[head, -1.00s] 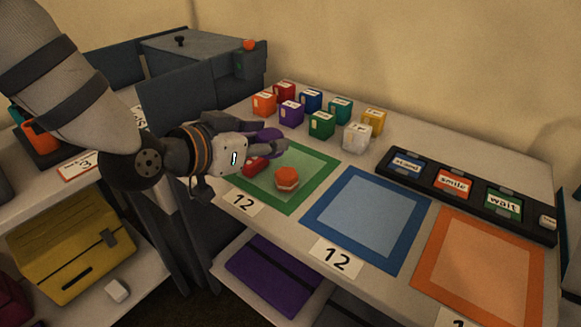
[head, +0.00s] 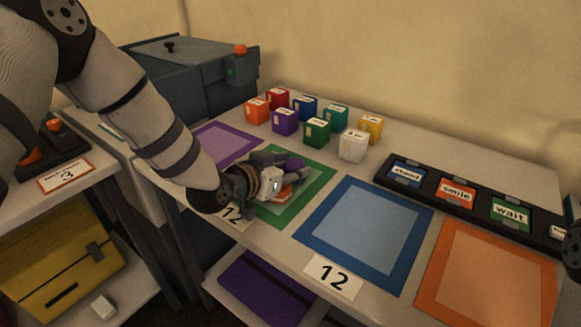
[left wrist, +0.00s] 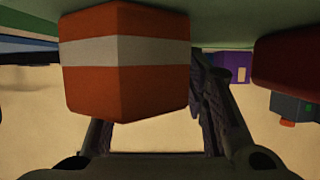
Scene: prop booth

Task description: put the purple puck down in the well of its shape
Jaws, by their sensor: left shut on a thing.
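In the left wrist view, the fingers are partly hidden and the purple puck cannot be made out. An orange puck with a white band (left wrist: 127,58) stands close in front of that camera; part of it shows beside the gripper in the head view (head: 284,192). A red piece (left wrist: 290,58) is at the right of the wrist view. I cannot make out a shaped well.
A purple-bordered mat (head: 200,132) lies left of the green one; blue (head: 318,246) and orange (head: 452,300) mats lie right. Several labelled cubes (head: 317,132) stand behind. A dark word tray (head: 473,208) is at the back right. Number cards lie along the front edge.

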